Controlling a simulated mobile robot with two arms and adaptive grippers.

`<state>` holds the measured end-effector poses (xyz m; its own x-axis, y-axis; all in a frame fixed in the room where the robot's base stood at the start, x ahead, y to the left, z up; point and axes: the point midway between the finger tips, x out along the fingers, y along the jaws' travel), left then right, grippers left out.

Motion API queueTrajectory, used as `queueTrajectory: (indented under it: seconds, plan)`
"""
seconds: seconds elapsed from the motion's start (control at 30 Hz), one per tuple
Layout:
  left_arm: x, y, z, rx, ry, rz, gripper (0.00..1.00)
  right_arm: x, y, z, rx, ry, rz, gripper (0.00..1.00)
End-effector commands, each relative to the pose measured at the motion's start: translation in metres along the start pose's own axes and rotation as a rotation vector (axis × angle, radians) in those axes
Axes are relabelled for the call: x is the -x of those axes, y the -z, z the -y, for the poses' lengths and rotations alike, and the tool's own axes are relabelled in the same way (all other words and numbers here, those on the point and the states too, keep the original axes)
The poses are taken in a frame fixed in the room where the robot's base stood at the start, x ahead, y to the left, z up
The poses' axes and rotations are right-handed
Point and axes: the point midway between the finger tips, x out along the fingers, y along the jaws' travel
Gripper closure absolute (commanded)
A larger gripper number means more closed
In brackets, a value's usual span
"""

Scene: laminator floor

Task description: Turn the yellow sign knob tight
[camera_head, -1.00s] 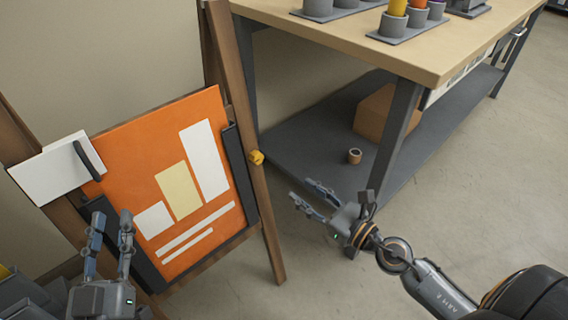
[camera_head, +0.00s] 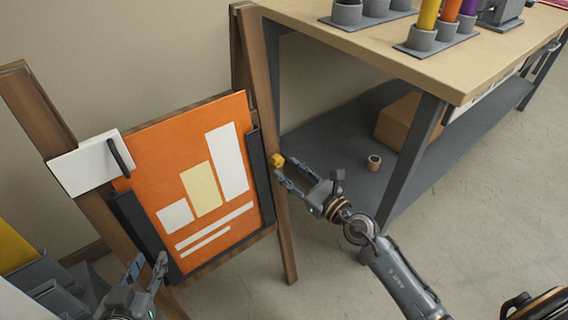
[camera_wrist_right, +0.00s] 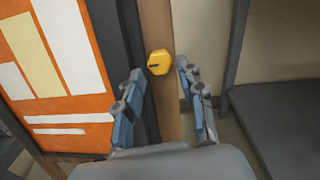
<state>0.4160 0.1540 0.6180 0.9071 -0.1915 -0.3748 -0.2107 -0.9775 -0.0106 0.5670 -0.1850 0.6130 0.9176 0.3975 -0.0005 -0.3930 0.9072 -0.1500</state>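The yellow knob (camera_head: 277,160) sits on the right wooden leg of the easel, beside the dark clamp at the right edge of the orange sign (camera_head: 200,225). In the right wrist view the knob (camera_wrist_right: 159,62) is a yellow faceted piece with a dark mark on its face. My right gripper (camera_head: 283,170) is open at the knob. Its fingers (camera_wrist_right: 163,85) stand to either side below the knob in the wrist view; contact cannot be told. My left gripper (camera_head: 147,262) is open and empty at the lower left, in front of the sign's lower left corner.
A workbench (camera_head: 420,60) with cup racks stands at the right. A white panel with a dark handle (camera_head: 90,165) is at the sign's upper left. Grey bins (camera_head: 50,280) stand lower left.

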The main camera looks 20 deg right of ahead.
Motion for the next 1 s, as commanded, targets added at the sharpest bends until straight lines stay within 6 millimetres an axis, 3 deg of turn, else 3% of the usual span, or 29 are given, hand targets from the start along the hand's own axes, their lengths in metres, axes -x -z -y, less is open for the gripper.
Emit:
queueTrajectory:
  seconds: [0.2, 0.53, 0.57, 0.73, 1.0]
  plan:
    - [-0.001, 0.003, 0.000, 0.000, -0.001, -0.016, 0.68, -0.024, 0.000, 0.000, -0.002, 0.000, 0.000, 0.61]
    - [-0.001, 0.004, -0.001, 0.000, -0.001, -0.020, 0.68, -0.027, 0.000, 0.000, -0.001, -0.001, 0.000, 0.61]
    - [-0.001, 0.004, -0.001, 0.000, -0.001, -0.020, 0.68, -0.027, 0.000, 0.000, -0.001, -0.001, 0.000, 0.63]
    - [-0.001, 0.004, -0.001, 0.000, -0.001, -0.020, 0.68, -0.027, 0.000, 0.000, -0.001, -0.001, 0.000, 0.98]
    - [0.000, 0.002, 0.000, 0.000, -0.001, -0.004, 0.68, -0.027, 0.000, 0.000, -0.015, 0.002, 0.000, 1.00]
